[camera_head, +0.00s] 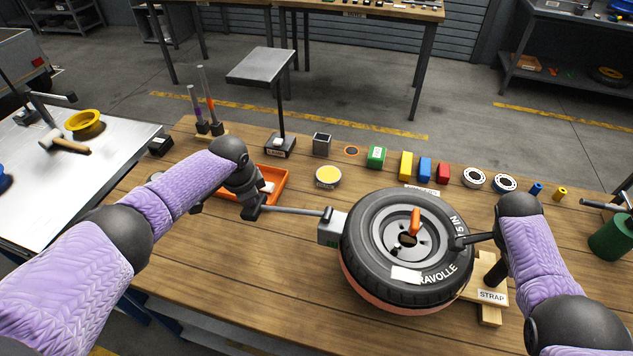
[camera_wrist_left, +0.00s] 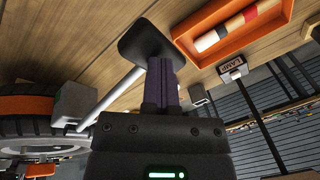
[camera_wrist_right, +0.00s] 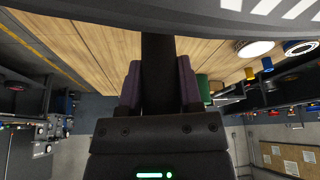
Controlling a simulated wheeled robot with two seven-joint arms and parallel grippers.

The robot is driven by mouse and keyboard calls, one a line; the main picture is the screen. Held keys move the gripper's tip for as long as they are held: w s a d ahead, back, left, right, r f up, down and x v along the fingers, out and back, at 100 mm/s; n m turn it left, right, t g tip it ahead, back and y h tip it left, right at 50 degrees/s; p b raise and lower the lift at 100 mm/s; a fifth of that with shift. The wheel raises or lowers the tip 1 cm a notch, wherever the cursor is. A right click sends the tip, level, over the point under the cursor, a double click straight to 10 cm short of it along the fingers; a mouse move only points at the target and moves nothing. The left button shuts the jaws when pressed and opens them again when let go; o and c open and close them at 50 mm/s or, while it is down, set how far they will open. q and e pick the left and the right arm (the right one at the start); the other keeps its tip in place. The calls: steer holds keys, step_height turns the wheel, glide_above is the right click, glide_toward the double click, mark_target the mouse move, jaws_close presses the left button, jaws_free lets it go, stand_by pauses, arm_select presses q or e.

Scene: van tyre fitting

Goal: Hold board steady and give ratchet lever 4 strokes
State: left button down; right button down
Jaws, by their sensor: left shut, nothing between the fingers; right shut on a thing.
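A black tyre (camera_head: 368,268) on a grey rim lies flat on an orange-red base. A grey ratchet box (camera_head: 329,228) sits at its left side, and a thin metal lever (camera_head: 292,210) runs left from it to a black end grip (camera_wrist_left: 140,40). My left gripper (camera_head: 250,208) is shut and empty at that grip; in the left wrist view its closed fingers (camera_wrist_left: 165,85) are right beside it. My right gripper (camera_head: 494,238) is shut on a dark bar (camera_head: 474,239) at the tyre's right edge; the bar also stands between the fingers in the right wrist view (camera_wrist_right: 158,70).
A wooden cross piece labelled STRAP (camera_head: 491,314) is right of the tyre. An orange tray (camera_head: 278,187) lies behind my left gripper. Several coloured blocks, a yellow-topped tin (camera_head: 328,177) and rings line the back. The bench front left is clear.

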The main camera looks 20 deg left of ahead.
arm_select(q)
step_height(320, 180, up, 13)
stand_by(0.7)
stand_by(0.5)
steer(key=d+r, duration=0.3)
steer(key=r, duration=0.7)
step_height(320, 180, down, 14)
steer(key=a, duration=0.1)
steer(key=shift+a+f, duration=0.2)
steer(key=shift+a, duration=0.2)
stand_by(1.4)
